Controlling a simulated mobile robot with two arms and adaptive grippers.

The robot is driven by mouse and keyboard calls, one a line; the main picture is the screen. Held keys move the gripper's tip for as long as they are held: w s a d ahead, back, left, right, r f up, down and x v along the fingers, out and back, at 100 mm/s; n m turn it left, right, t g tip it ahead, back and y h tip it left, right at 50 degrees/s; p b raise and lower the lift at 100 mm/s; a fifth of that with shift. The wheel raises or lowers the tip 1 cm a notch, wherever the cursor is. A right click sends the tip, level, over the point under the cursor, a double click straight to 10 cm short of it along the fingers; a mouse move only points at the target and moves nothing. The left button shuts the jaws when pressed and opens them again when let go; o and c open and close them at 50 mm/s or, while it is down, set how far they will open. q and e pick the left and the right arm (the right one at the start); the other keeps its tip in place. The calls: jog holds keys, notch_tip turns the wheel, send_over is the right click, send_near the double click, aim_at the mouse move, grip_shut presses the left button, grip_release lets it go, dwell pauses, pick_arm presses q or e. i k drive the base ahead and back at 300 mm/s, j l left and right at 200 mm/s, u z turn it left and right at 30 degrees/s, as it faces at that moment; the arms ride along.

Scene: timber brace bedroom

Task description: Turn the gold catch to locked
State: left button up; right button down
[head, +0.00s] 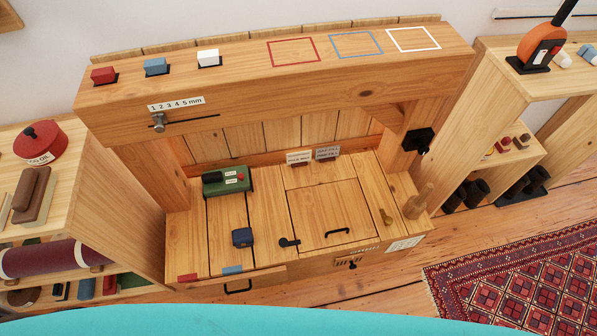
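A small gold catch (386,217) sits on the timber bench top, at the right of a square hatch panel (325,205). It looks tilted slightly from upright in the picture; whether it stands at locked or unlocked is too small to tell. A black catch (289,242) lies at the panel's left front corner, and a black handle (337,232) is near its front edge. Neither of my grippers is in view, and nothing covers the gold catch.
A timber beam (290,75) spans above the bench. A green box (226,181) and a dark blue block (242,237) stand left of the hatch. A wooden peg (419,201) stands right of the gold catch. Shelves flank both sides; a red rug (520,280) lies front right.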

aim_at(388, 220)
jog(key=z, duration=0.95)
jog(key=l, duration=0.15)
jog(key=u, duration=0.05)
